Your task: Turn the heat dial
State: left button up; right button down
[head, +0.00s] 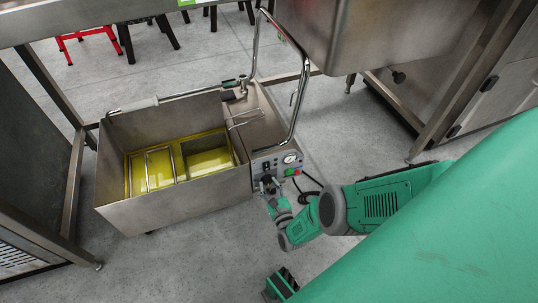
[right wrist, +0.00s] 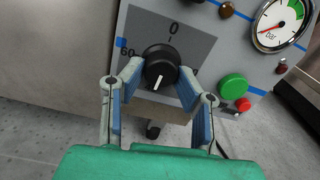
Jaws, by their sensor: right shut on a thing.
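The heat dial (right wrist: 161,66) is a round black knob with a white mark, on a dark grey scale plate of the control panel (right wrist: 205,40). In the right wrist view a 0 stands above it and a 60 at its left. The white mark points down, slightly left. My right gripper (right wrist: 161,78) has its two blue-grey fingers on either side of the knob and is shut on it. In the head view my right gripper (head: 269,187) reaches the panel (head: 291,172); the dial is small and partly hidden there. My left gripper is not in view.
The panel belongs to a steel fryer (head: 180,210) with yellow oil and a tall bent handle (head: 301,85). A pressure gauge (right wrist: 282,24), a green button (right wrist: 233,87) and a red button (right wrist: 243,104) sit right of the dial. A black cable (head: 312,190) hangs nearby. Steel tables surround it.

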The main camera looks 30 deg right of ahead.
aim_at(267, 164)
jog(key=shift+f+m, duration=0.1)
jog(key=shift+m, duration=0.4)
jog(key=c, duration=1.2)
grip_release()
jog(key=shift+r, duration=0.2)
jog(key=shift+w+r, duration=0.1)
jog(key=shift+r, duration=4.6)
